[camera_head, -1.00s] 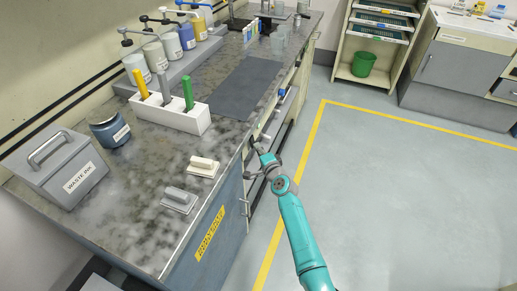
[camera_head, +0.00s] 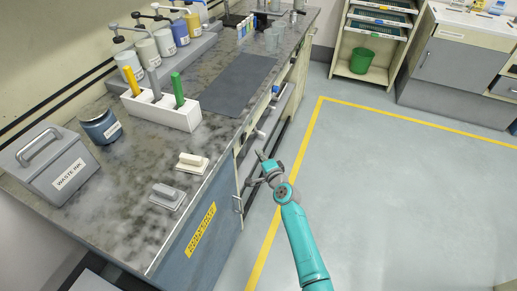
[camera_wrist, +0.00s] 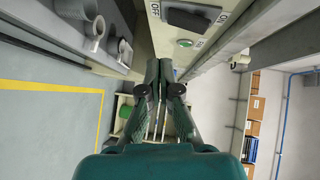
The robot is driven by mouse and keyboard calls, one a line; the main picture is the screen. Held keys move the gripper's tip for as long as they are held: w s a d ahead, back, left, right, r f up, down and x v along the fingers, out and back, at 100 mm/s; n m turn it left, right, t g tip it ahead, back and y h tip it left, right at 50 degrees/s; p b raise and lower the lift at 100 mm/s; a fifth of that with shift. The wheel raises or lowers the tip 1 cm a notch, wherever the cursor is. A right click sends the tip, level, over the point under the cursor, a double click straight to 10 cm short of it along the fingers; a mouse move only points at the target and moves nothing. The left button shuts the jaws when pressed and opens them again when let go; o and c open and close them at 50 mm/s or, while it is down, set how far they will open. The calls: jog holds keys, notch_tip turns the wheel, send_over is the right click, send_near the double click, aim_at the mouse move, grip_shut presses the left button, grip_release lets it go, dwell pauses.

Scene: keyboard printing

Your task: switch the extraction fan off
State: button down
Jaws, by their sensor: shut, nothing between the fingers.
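A cream panel on the bench front (camera_wrist: 160,37) carries a dark rocker switch (camera_wrist: 190,18) with ON lettered at one end and OFF at the other. I cannot tell which end is pressed in. A green round lamp or button (camera_wrist: 184,43) sits just below the switch in the wrist view. My gripper (camera_wrist: 165,64) is shut and empty, its fingertips below the lamp in the picture and seemingly apart from the switch. In the head view my gripper (camera_head: 262,157) is just off the bench front. The fan itself is not clearly seen.
The marbled bench top (camera_head: 85,200) holds a waste ink box (camera_head: 62,172), a white rack (camera_head: 165,113) and two handled blocks. Knobs and handles stick out of the bench front near my arm. Open floor (camera_head: 400,200) lies to the right.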

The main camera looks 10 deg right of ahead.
jog(key=s+d, duration=0.1)
jog(key=s, duration=0.6)
jog(key=shift+s+d+f, duration=0.25)
jog(key=shift+s+f, duration=0.1)
jog(key=shift+f, duration=0.1)
jog(key=s+f+n+g+h, duration=0.1)
jog(key=s+f+n, duration=0.15)
jog(key=s, duration=1.25)
jog(key=s+f+n+h, duration=0.2)
jog(key=s+n, duration=0.1)
jog(key=s, duration=1.2)
jog(key=s+r+n, duration=0.4)
jog(key=s+r, duration=0.4)
jog(key=s, duration=0.4)
jog(key=s+r+n, duration=0.5)
jog(key=s+r, duration=0.4)
jog(key=s, duration=0.3)
jog(key=shift+s+r+g, duration=0.15)
jog(key=shift+r+g, duration=0.1)
jog(key=shift+g, duration=0.05)
